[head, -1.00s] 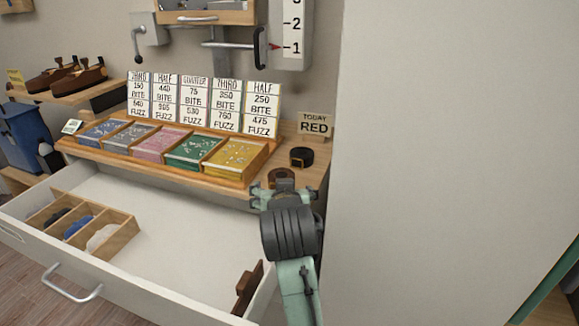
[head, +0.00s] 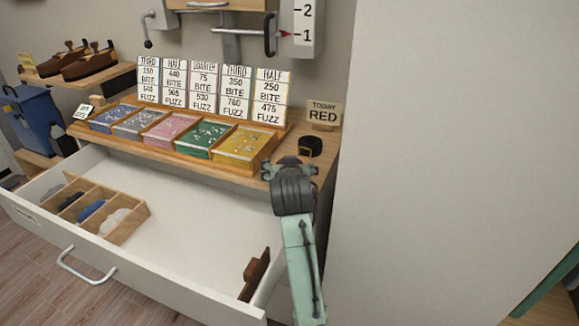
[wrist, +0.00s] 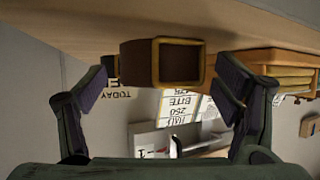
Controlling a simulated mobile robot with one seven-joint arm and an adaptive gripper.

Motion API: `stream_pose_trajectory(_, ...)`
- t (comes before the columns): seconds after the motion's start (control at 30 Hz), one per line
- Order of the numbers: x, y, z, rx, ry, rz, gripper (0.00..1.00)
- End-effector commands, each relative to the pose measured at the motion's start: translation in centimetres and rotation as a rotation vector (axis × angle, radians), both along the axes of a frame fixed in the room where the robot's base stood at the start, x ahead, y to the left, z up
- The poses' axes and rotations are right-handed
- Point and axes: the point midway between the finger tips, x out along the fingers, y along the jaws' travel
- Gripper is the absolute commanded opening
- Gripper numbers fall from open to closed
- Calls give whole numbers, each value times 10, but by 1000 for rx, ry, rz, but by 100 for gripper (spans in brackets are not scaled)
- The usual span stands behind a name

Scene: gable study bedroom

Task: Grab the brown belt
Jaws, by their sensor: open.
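The brown belt (wrist: 178,63) is a rolled coil with a square brass-coloured buckle. It rests on the wooden counter and appears between my fingers in the wrist view, ahead of them. I cannot tell whether either finger touches it. In the head view my gripper hides it. My gripper (wrist: 163,92) is open with nothing held; in the head view it is at the counter's right front edge (head: 285,168). A black rolled belt (head: 310,146) sits just behind on the counter, partly hidden in the wrist view (wrist: 111,67).
A tray of coloured compartments (head: 178,139) stands left of the belts, with price cards (head: 207,87) behind. A sign reading TODAY RED (head: 323,115) stands behind the black belt. An open drawer (head: 190,215) juts out below. A tall pale panel (head: 450,150) closes off the right.

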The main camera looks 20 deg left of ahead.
Motion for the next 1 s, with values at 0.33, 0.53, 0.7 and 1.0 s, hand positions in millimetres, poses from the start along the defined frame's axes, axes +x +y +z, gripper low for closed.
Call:
stream_pose_trajectory(0.33,1,1,-1,0,-1,0,76)
stream_pose_trajectory(0.53,1,1,-1,0,-1,0,63)
stream_pose_trajectory(0.7,1,1,-1,0,-1,0,52)
stream_pose_trajectory(1.0,1,1,-1,0,-1,0,32)
